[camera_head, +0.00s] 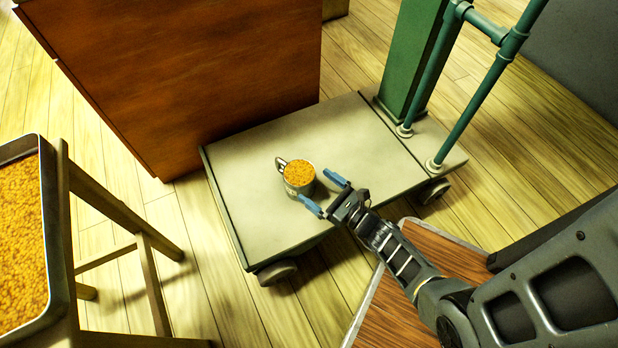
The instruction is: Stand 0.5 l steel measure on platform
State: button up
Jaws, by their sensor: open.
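The steel measure (299,188), a small metal cup with a side handle, stands upright on the platform (245,157) of a wheeled scale. It is filled to near the rim with orange-yellow grain. My gripper (324,194) is just to the right of the measure, with its two blue-tipped fingers spread apart. The fingers point toward the cup, and nothing is held between them. I cannot tell whether a fingertip touches the cup wall.
A green column (412,60) and green pipe rail (484,95) rise at the platform's far right end. A brown wooden cabinet (190,70) stands behind the platform. A tray of grain (20,235) rests on a wooden stand (150,285) at left. A wood-topped surface (400,315) lies below my arm.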

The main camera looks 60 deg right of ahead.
jog(key=p+v, duration=0.1)
jog(key=v, duration=0.6)
jog(key=shift+s, duration=0.2)
jog(key=shift+s+a+f, duration=0.1)
jog(key=shift+a, duration=0.2)
jog(key=s+a+f+n+g+y, duration=0.1)
jog(key=s+a+n+g+y, duration=0.15)
jog(key=a+n, duration=0.25)
jog(key=s+a+f+n+g+y, duration=0.1)
jog(key=a+f+n+g+y, duration=0.1)
jog(key=a+n+y, duration=0.3)
jog(key=s+a+r+n+g+h, duration=0.25)
jog(key=s+a+n+g, duration=0.25)
jog(key=s+n, duration=0.35)
notch_tip(320, 180, up, 36)
jog(key=w+n+t+h, duration=0.1)
jog(key=n+t, duration=0.6)
jog(key=n, duration=1.3)
jog(key=shift+a, duration=0.35)
